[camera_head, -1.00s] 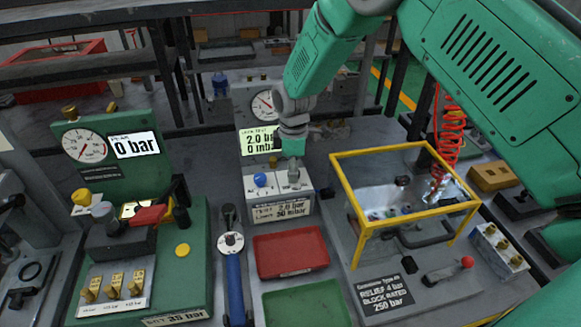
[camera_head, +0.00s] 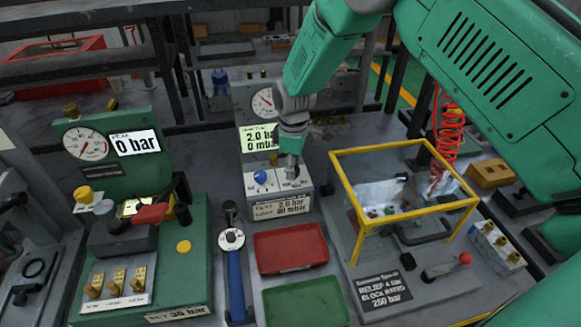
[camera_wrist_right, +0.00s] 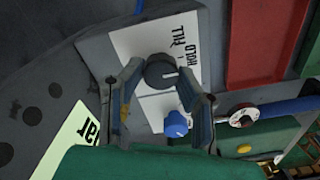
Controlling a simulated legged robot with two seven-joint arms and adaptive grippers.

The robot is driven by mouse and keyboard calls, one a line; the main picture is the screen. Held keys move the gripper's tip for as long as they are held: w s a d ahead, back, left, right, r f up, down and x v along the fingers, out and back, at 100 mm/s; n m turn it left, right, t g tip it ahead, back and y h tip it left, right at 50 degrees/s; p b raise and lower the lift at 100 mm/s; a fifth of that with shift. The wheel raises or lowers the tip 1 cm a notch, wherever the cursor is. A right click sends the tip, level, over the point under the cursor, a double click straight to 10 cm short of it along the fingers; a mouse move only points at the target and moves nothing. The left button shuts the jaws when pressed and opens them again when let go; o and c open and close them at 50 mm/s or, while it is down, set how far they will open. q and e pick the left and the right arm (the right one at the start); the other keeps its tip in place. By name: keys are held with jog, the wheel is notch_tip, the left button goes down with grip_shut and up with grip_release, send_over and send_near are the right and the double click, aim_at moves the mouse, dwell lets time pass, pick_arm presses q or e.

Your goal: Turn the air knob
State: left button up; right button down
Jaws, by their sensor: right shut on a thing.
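A dark round knob (camera_wrist_right: 160,70) stands on a white panel (camera_wrist_right: 188,40) with the words FILL and HOLD beside it in the right wrist view. My right gripper (camera_wrist_right: 162,82) has its two fingers closed on either side of this knob. In the head view the right gripper (camera_head: 291,172) comes down from above onto the small white box (camera_head: 283,195), and its fingers hide the knob. A blue knob (camera_head: 260,177) sits on the same box, left of the gripper. It also shows in the wrist view (camera_wrist_right: 177,124), apart from the grip. My left gripper is not in view.
A gauge with a display (camera_head: 262,138) reading 2.0 bar and 0 mbar stands behind the box. Red (camera_head: 290,250) and green (camera_head: 305,302) trays lie in front. A yellow-framed clear enclosure (camera_head: 400,212) is close on the right. A green valve stand (camera_head: 195,260) is at left.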

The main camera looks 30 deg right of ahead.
aim_at(296, 167)
jog(key=c, duration=1.2)
grip_release()
jog(key=shift+s+d+f, duration=0.1)
jog(key=shift+d, duration=0.25)
jog(key=shift+d+r, duration=0.15)
jog(key=shift+r, duration=5.75)
